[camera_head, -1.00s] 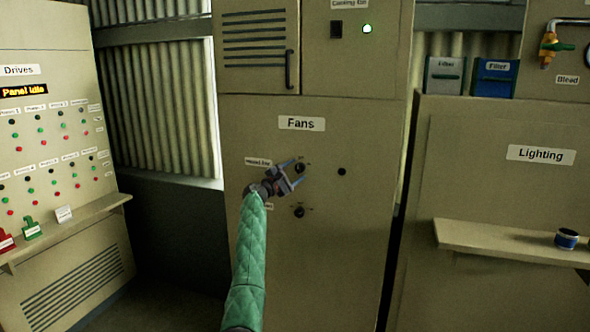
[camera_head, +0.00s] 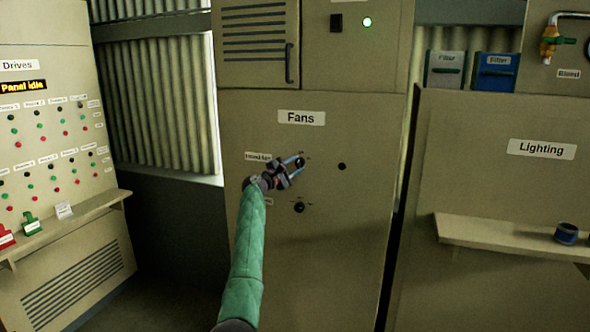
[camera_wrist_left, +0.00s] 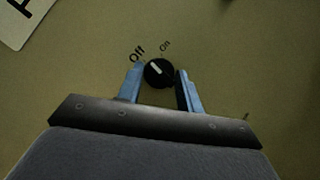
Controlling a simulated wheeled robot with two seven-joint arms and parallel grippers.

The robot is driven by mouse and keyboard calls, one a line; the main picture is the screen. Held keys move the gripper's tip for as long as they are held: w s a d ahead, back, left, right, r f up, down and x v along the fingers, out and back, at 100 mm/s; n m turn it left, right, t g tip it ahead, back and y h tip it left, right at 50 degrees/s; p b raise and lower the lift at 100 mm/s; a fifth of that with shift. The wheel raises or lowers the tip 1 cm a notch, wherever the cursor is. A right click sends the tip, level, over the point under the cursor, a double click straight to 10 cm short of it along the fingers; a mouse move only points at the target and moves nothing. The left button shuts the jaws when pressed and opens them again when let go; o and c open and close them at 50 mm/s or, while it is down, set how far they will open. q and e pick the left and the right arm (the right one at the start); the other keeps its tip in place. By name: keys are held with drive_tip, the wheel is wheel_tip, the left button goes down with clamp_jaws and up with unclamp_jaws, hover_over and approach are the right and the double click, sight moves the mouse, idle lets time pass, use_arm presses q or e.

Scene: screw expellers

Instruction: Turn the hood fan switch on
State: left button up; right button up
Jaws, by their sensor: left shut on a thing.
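The hood fan switch is a round black knob (camera_wrist_left: 158,73) with a white pointer mark, seen in the left wrist view. Its mark points up and left, toward the word "Off"; "On" is printed to the upper right. In the head view the knob (camera_head: 300,162) is partly covered by my fingers, right of the "Hood fan" label (camera_head: 258,156). My left gripper (camera_head: 296,166) is at the panel, shut on the knob. Its blue fingers (camera_wrist_left: 160,78) stand on either side of it in the wrist view. My right gripper is not in view.
The tall cabinet carries a "Fans" sign (camera_head: 301,117). A second black knob (camera_head: 299,207) is below the gripper, and a small black round part (camera_head: 342,166) is to the right. A shelf (camera_head: 500,232) juts out at right, another (camera_head: 100,205) at left.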

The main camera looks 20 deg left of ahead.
use_arm(q)
drive_tip(key=m+g+b, duration=0.1)
drive_tip(key=m+b, duration=0.1)
drive_tip(key=m+g+b, duration=0.1)
drive_tip(key=m+b, duration=0.1)
drive_tip(key=m, duration=0.1)
drive_tip(key=shift+r+m+g+y, duration=0.2)
drive_tip(key=shift+m+g+y, duration=0.1)
drive_tip(key=shift+y, duration=0.1)
drive_tip(key=shift+r+m+g+y+b, duration=0.15)
drive_tip(key=shift+m+g+y+b, duration=0.35)
drive_tip(key=shift+m, duration=0.5)
drive_tip(key=shift+d+r+m+g+y, duration=0.1)
drive_tip(key=shift+m+g+y, duration=0.3)
drive_tip(key=shift+m, duration=0.5)
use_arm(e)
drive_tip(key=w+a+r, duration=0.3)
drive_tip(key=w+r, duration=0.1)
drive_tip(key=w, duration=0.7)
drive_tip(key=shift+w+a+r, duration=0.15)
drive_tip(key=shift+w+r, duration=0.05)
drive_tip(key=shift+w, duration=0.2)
use_arm(q)
drive_tip(key=o, duration=1)
drive_tip(key=shift+y, duration=0.3)
drive_tip(key=shift+c, duration=0.2)
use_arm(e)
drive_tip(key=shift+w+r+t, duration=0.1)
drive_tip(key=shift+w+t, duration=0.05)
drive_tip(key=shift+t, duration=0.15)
